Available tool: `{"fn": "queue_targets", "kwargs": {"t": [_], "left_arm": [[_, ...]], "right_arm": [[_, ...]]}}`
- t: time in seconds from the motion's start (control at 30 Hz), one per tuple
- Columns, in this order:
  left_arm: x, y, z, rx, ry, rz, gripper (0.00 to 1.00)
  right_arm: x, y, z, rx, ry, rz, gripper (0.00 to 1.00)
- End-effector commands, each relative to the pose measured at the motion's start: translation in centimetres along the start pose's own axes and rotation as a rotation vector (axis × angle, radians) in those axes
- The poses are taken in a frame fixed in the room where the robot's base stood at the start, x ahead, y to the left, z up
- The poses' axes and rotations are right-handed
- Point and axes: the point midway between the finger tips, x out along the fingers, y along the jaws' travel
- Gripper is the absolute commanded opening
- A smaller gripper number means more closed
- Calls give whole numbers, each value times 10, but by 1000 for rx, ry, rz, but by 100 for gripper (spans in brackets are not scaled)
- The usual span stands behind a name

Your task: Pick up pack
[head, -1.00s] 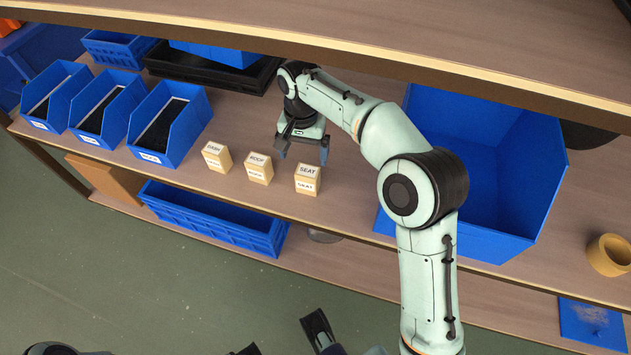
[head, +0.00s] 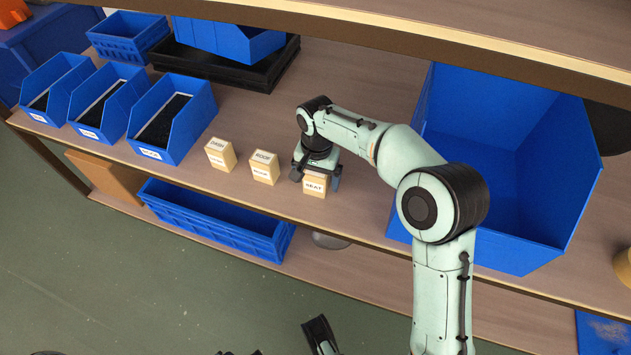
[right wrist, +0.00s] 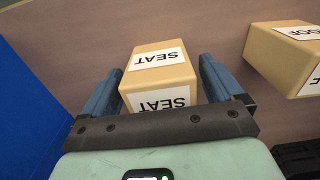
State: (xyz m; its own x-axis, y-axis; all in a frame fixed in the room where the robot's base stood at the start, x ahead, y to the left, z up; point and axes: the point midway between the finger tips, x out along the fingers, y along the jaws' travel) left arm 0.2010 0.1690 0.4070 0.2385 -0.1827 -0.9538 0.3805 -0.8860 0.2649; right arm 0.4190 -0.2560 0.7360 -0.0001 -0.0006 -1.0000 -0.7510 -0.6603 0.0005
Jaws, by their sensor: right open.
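The tan box-shaped pack labelled SEAT (head: 315,187) stands at the right end of a row of three on the shelf. It also shows in the right wrist view (right wrist: 158,72), with SEAT on its top and side. My right gripper (head: 316,181) is above and around this pack. In the right wrist view, the open fingers of the gripper (right wrist: 160,85) lie on either side of it, with gaps visible. The ROOF pack (head: 264,168) and another labelled pack (head: 220,155) stand to the left. Dark parts, apparently of my left gripper, show at the bottom edge; their opening is unclear.
A large blue bin (head: 505,165) stands right of the packs, behind my right arm. Several small blue bins (head: 172,120) line the left. A blue crate (head: 215,222) sits on the lower shelf. The upper shelf edge (head: 400,40) overhangs the back.

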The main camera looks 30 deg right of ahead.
Motion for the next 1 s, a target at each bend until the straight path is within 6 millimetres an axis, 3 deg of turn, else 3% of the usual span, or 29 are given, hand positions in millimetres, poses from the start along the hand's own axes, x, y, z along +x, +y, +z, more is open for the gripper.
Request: {"fn": "queue_targets", "kwargs": {"t": [0.1, 0.33, 0.37, 0.53, 0.83, 1.0], "left_arm": [[4, -1, -6, -1, 17, -1, 43], [3, -1, -7, -1, 20, -1, 43], [3, -1, -7, -1, 20, -1, 43], [3, -1, -6, -1, 19, -1, 43], [2, -1, -5, -1, 15, 0, 43], [-9, 3, 6, 2, -18, 2, 43]], "right_arm": [[10, 0, 0, 0, 0, 0, 94], [10, 0, 0, 0, 1, -1, 94], [10, 0, 0, 0, 1, -1, 87], [10, 0, 0, 0, 0, -1, 33], [7, -1, 0, 0, 1, -2, 33], [-20, -1, 0, -1, 3, -5, 33]]}}
